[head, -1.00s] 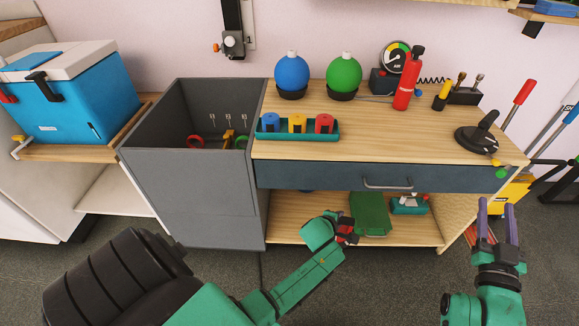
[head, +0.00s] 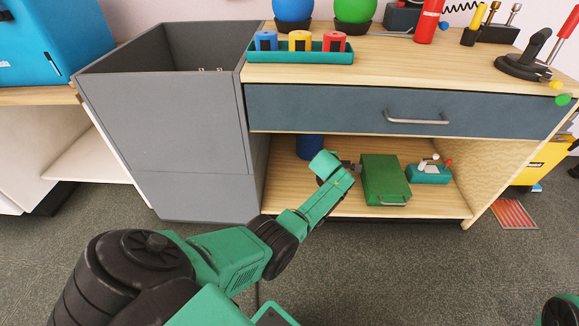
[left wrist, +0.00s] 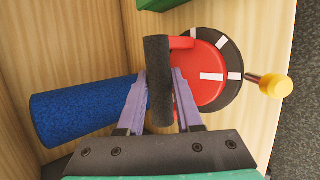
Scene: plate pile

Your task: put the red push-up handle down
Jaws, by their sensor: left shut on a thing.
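The red push-up handle shows in the left wrist view, with a round red base (left wrist: 205,75), a black rim with white marks and a black padded grip (left wrist: 158,60). My left gripper (left wrist: 158,88) is shut on the black grip, its purple fingers on either side. The base is over the wooden lower shelf (left wrist: 105,60); I cannot tell whether it touches. In the head view my left arm reaches into the lower shelf (head: 290,190) under the drawer, and its fingers and the handle are mostly hidden. My right gripper is out of view.
A blue roller (left wrist: 85,108) lies left of the handle in the left wrist view. A yellow-ended tool (left wrist: 272,86) is just right of the base. A green case (head: 385,180) and a teal device (head: 429,173) stand on the shelf. A grey bin (head: 165,120) stands left.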

